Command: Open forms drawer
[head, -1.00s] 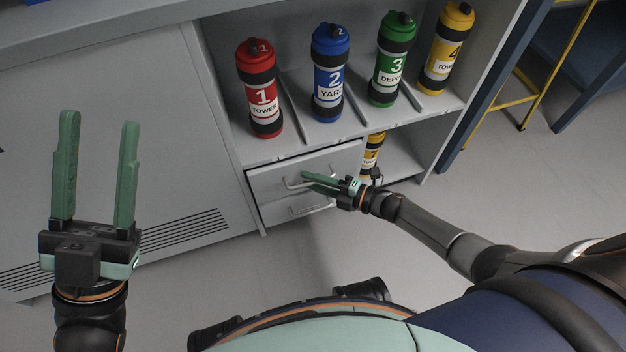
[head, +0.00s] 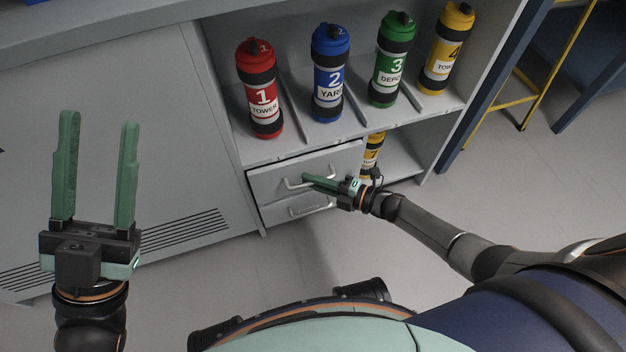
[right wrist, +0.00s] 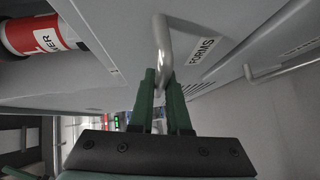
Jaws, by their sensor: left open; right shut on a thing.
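The forms drawer (head: 268,182) is the upper of two small grey drawers below the shelf, and it looks shut or nearly so. Its label, FORMS (right wrist: 201,51), shows in the right wrist view beside the drawer's metal bar handle (right wrist: 163,42). My right gripper (head: 308,178) is at this handle, and its green fingers are shut on it; they also show in the right wrist view (right wrist: 160,85). My left gripper (head: 98,118) is open and empty, raised at the left in front of the cabinet's grey panel.
A lower drawer (head: 283,212) with its own handle sits just beneath. On the shelf above stand red (head: 262,90), blue (head: 330,75), green (head: 391,62) and yellow (head: 447,50) canisters. Another yellow canister (head: 372,150) stands in the open bay right of the drawers. The floor in front is clear.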

